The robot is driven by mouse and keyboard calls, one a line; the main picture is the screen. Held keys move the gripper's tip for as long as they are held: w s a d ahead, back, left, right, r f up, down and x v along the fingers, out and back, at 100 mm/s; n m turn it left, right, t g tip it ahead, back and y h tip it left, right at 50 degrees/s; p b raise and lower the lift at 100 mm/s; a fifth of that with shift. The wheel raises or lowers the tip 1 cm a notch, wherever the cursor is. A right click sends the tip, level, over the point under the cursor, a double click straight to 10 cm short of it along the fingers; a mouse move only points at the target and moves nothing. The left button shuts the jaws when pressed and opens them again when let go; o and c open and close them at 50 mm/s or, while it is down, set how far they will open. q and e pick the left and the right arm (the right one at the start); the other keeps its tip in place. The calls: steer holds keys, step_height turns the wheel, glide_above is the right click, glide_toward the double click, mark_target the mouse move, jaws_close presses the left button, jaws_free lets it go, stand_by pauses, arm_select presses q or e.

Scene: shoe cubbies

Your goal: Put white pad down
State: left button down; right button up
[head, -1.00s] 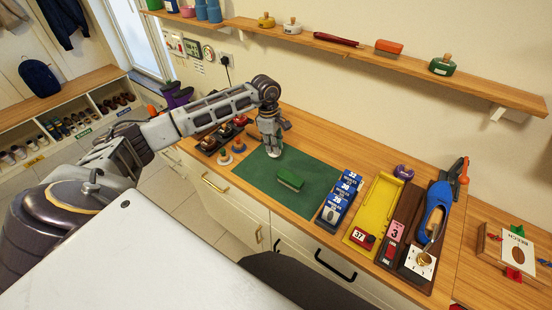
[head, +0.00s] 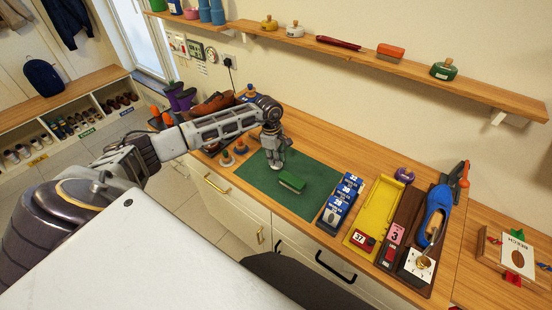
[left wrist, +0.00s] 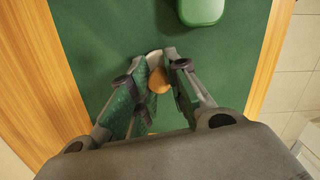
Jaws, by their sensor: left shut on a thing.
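My left gripper (head: 273,152) is over the far left part of the green mat (head: 312,172). It is shut on the white pad, whose round wooden knob (left wrist: 158,81) sits between the fingers in the left wrist view. A bit of the pad's white edge (left wrist: 154,58) shows past the fingertips; the fingers hide most of it. The pad is at or just above the mat; I cannot tell if it touches. My right gripper is not in view.
Several knobbed pads (head: 227,158) stand left of the mat, with a brown shoe (head: 214,103) behind. Blue numbered boxes (head: 338,204) and a yellow tray (head: 378,212) stand to the right. The mat's middle and right are mostly clear.

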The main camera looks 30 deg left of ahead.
arm_select(q)
steer(key=shift+f, duration=0.25)
steer(key=shift+f, duration=0.15)
steer(key=c, duration=1.4)
jaws_free()
steer(key=shift+o, duration=0.2)
steer(key=shift+r, duration=0.35)
step_height(320, 180, up, 12)
steer(key=a+b, duration=0.1)
steer(key=b, duration=0.1)
steer(key=shift+a+f, duration=0.2)
steer(key=shift+s, duration=0.1)
